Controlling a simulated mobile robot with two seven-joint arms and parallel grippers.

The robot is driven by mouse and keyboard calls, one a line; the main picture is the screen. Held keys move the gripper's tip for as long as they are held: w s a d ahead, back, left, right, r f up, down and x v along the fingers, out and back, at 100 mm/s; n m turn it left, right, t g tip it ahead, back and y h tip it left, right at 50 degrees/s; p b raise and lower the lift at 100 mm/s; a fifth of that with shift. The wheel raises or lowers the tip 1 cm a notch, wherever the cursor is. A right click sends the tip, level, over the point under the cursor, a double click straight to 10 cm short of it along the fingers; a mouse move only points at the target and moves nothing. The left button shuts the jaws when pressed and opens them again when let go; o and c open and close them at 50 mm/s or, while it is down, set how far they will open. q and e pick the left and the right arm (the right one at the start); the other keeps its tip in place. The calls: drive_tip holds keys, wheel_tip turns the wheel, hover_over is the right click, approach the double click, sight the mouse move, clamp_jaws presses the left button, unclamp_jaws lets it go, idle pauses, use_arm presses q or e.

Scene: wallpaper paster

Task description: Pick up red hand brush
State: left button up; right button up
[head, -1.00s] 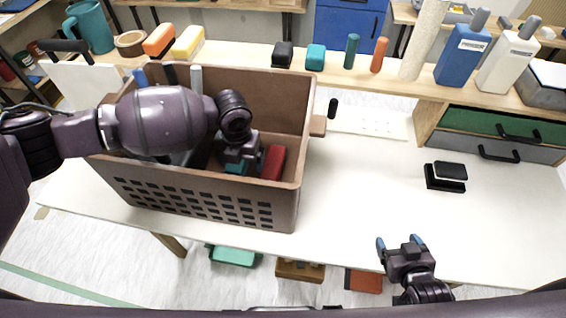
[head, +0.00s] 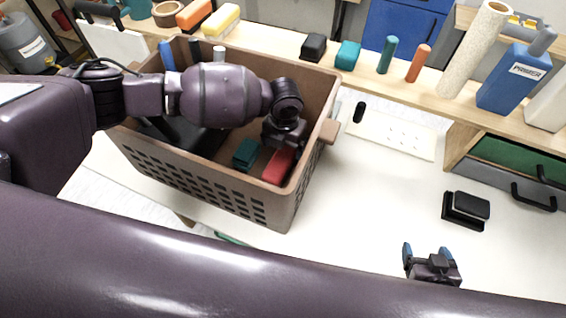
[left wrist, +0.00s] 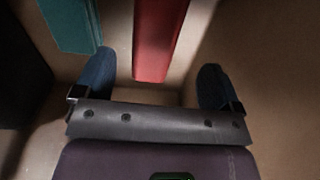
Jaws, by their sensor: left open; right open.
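The red hand brush (head: 279,165) shows as a red block inside the brown basket (head: 255,212), near its right end. My left gripper (head: 285,143) reaches down into the basket just above the red block. In the left wrist view the red brush (left wrist: 157,38) lies ahead, between the lines of the two open fingers (left wrist: 152,85), and nothing is gripped. A teal block (head: 245,153) lies beside it to the left and also shows in the left wrist view (left wrist: 70,22). My right gripper (head: 430,258) is open and empty over the table at the lower right.
The basket walls stand close around my left gripper. A black block-like object (head: 465,210) sits on the white table (head: 385,190) at the right. A wooden shelf (head: 400,92) with brushes, rollers and bottles runs along the back. The table's middle right is clear.

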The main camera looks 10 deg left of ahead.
sight(281, 159)
use_arm(q)
wheel_tip(281, 159, down, 3)
drive_tip(key=shift+r, duration=0.15)
drive_tip(key=f, duration=0.4)
drive_tip(key=shift+s+a+f, duration=0.15)
drive_tip(key=shift+s+a, duration=0.25)
drive_tip(key=shift+f, duration=0.5)
drive_tip(key=c, duration=1.1)
